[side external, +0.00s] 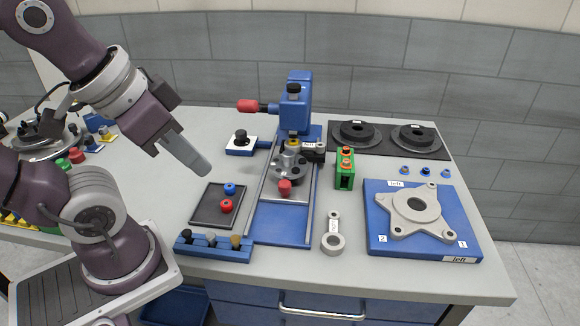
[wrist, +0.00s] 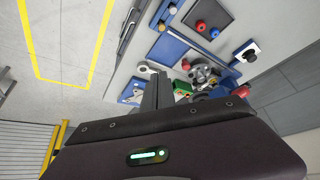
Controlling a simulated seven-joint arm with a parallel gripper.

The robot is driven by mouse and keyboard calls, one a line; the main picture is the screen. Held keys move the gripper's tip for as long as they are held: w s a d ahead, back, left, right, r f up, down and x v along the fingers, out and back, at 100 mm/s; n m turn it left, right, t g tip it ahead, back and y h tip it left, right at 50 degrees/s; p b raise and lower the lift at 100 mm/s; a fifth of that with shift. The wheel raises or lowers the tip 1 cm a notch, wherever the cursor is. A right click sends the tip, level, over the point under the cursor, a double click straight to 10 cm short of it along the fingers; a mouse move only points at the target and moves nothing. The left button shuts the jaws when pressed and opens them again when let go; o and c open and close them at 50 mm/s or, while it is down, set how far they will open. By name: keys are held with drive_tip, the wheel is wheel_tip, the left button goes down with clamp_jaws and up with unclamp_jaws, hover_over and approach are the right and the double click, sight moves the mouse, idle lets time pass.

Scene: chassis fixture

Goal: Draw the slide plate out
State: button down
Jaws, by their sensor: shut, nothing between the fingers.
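The slide plate (side external: 297,193) is a flat light-grey plate lying between two rails on the blue fixture base (side external: 282,232). A red knob (side external: 285,187) stands near its front edge. A round grey metal part (side external: 289,166) sits at the plate's back, under the blue press (side external: 295,102). My gripper (side external: 204,170) is shut and empty, in the air left of the fixture and above the small dark tray. In the wrist view the shut fingers (wrist: 156,93) point toward the bench, and the red knob (wrist: 186,65) shows beyond them, small.
A dark tray (side external: 208,216) with red and blue knobs lies left of the fixture, behind a blue peg rack (side external: 214,247). A grey link (side external: 333,234), a green block (side external: 344,168) and a blue board (side external: 381,240) stand to the right. The bench just in front of the rails is narrow.

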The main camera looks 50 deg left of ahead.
drive_tip(key=c, duration=1.8)
unclamp_jaws()
drive_tip(key=shift+w, duration=0.1)
drive_tip(key=shift+c, duration=0.2)
drive_tip(key=o, duration=0.7)
drive_tip(key=w+n, duration=0.1)
drive_tip(key=w+n+g, duration=0.1)
drive_tip(key=w, duration=0.1)
drive_tip(key=w+a+n, duration=0.1)
drive_tip(key=w, duration=0.1)
drive_tip(key=shift+w, duration=0.15)
drive_tip(key=shift+o, duration=0.2)
drive_tip(key=w+a+f+n+g, duration=0.2)
drive_tip(key=w+n, duration=0.3)
drive_tip(key=w, duration=0.3)
drive_tip(key=shift+w+a+f+n, duration=0.3)
drive_tip(key=shift+f, duration=0.6)
drive_tip(key=n+g, duration=0.2)
drive_tip(key=n, duration=0.3)
approach(285, 183)
drive_tip(key=shift+s+d+f, duration=0.15)
drive_tip(key=shift+s+f, duration=0.05)
drive_tip(key=shift+f, duration=0.25)
drive_tip(key=shift+n, duration=0.4)
drive_tip(key=f, duration=0.7)
drive_tip(key=shift+w+a, duration=0.2)
drive_tip(key=shift+w, duration=0.1)
drive_tip(key=shift+f, duration=0.6)
clamp_jaws()
